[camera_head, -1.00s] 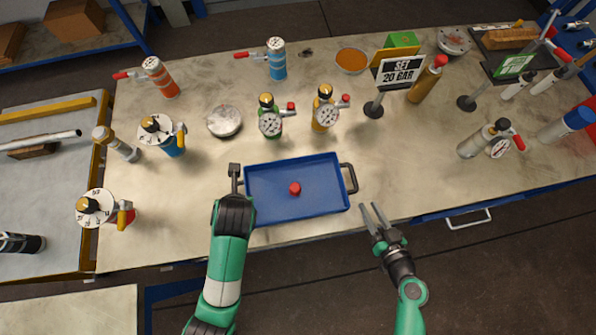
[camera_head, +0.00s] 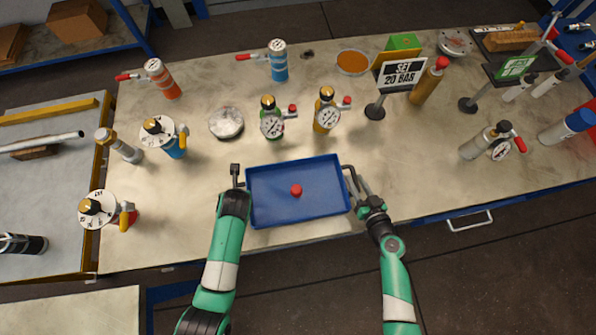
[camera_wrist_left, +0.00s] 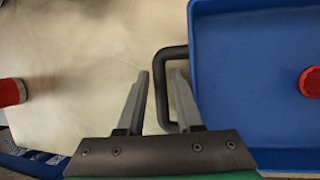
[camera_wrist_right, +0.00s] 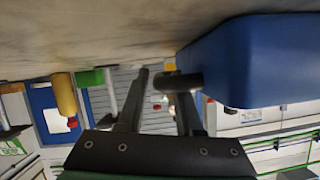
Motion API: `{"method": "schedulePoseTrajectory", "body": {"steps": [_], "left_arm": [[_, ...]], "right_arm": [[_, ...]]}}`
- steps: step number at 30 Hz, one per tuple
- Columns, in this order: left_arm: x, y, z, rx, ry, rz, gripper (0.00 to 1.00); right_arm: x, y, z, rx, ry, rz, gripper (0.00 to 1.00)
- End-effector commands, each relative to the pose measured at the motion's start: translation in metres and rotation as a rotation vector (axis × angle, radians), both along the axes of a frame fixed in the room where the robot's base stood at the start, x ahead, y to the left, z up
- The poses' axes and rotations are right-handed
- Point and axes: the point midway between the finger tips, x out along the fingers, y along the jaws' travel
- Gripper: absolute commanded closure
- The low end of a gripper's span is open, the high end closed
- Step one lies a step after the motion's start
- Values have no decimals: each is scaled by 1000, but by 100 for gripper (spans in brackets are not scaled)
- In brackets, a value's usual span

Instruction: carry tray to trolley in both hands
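The blue tray (camera_head: 270,205) lies flat on the workbench with a red knob-like piece (camera_head: 296,190) in it. It has a dark bar handle at each end. My left gripper (camera_head: 236,178) is at the left handle; in the left wrist view its open fingers (camera_wrist_left: 160,85) stand either side of the handle bar (camera_wrist_left: 163,110), with gaps showing. My right gripper (camera_head: 357,184) is at the right handle (camera_head: 346,171). In the right wrist view its fingers (camera_wrist_right: 155,80) are apart, with the handle (camera_wrist_right: 182,83) reaching in between them. A grey surface with yellow edging (camera_head: 40,190), perhaps the trolley, stands at left.
The workbench (camera_head: 190,215) holds several gauged vessels behind the tray, including a green one (camera_head: 272,122) and a yellow one (camera_head: 326,115). A red dial vessel (camera_head: 100,208) stands left of the tray. A "SET 20 BAR" sign (camera_head: 402,72) is behind right.

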Motion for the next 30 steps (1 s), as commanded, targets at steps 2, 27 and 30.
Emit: {"method": "schedulePoseTrajectory", "body": {"steps": [2,27,30], "left_arm": [[2,2,-6,-1,2,1,65],[3,3,-11,-1,1,1,100],[3,3,-11,-1,1,1,100]], "right_arm": [[6,1,-2,0,0,-1,65],[10,2,-4,-1,1,-2,100],[10,2,-4,-1,1,-2,100]]}}
